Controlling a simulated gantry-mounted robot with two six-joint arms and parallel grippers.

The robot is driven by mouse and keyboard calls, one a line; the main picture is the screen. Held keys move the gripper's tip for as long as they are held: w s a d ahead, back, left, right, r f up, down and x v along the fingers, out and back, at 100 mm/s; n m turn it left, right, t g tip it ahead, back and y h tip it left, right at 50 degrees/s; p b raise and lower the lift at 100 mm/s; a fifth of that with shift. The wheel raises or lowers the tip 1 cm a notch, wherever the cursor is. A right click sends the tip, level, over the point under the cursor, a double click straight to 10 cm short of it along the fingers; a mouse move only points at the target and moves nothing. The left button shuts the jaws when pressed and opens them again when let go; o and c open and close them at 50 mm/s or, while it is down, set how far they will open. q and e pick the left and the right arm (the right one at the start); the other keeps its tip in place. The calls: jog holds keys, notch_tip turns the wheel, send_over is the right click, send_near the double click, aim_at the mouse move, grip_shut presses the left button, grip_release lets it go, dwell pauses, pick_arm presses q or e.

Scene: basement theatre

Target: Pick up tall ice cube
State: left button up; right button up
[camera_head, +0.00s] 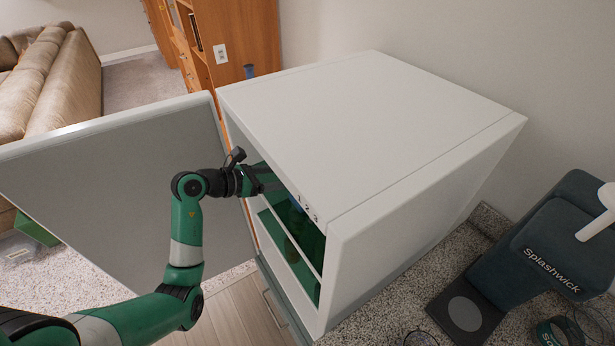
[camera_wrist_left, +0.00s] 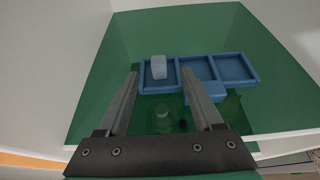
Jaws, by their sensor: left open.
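The tall ice cube (camera_wrist_left: 158,67), a pale whitish block, stands in the left compartment of a blue tray (camera_wrist_left: 237,69) in the left wrist view. The other two compartments look empty. The tray sits on a green shelf inside the small white fridge (camera_head: 370,130). In the head view the cube is hidden by the fridge's top. My left gripper (camera_wrist_left: 160,74) is open and empty, and its fingertips appear on either side of the cube's place in the picture. In the head view the left gripper (camera_head: 268,182) reaches into the fridge opening. My right gripper is not in view.
The fridge door (camera_head: 110,180) stands open to the left. Green see-through shelving (camera_head: 290,228) is below my gripper, with blurred items underneath. The fridge's side walls and top bound the space. A dark Splashwick machine (camera_head: 545,250) stands on the speckled counter at right.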

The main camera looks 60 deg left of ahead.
pick_arm(q)
jog(key=x, duration=1)
jog(key=shift+w+a+r, duration=0.1)
jog(key=shift+w+a, duration=0.05)
jog(key=shift+w, duration=0.15)
grip_shut()
